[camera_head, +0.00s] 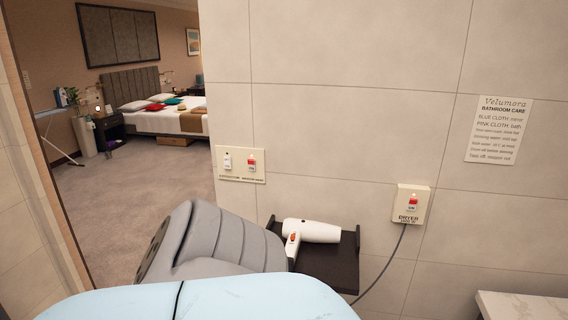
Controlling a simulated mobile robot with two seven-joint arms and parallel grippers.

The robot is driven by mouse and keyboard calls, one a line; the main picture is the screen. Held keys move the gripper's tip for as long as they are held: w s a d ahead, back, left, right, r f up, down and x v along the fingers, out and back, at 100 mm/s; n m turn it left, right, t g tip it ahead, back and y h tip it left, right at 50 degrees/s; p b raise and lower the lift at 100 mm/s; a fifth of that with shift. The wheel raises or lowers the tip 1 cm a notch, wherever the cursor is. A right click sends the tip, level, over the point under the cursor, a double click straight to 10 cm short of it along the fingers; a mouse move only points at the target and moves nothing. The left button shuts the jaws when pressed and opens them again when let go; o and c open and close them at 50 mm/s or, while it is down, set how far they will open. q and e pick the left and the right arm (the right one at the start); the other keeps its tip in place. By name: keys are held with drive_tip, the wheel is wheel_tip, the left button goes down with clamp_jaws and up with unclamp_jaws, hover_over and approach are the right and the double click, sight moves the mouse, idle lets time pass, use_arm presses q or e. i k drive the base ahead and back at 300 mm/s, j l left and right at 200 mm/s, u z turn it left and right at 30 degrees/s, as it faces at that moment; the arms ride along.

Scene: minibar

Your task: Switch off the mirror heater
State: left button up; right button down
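A cream wall plate (240,166) with two switches is on the tiled wall left of centre. Its left switch (227,162) is white. Its right switch (252,164) has a red upper part. The small print under them is too fine to read surely, so I cannot tell which one is the mirror heater's. A separate switch box (411,204) marked DRYER, with a red upper part, is further right. A grey link of my arm stands below the two-switch plate, apart from it in the picture. Neither gripper is in view.
A white hair dryer (313,231) lies on a dark shelf (342,272) on the wall. A cable (388,262) hangs from the dryer box. A printed notice (498,130) is at right, above a pale counter (520,306). The doorway at left opens onto a bedroom with a bed (168,122).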

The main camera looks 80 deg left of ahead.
sight(251, 162)
drive_tip(key=k+u, duration=0.15)
drive_tip(key=u, duration=2.6)
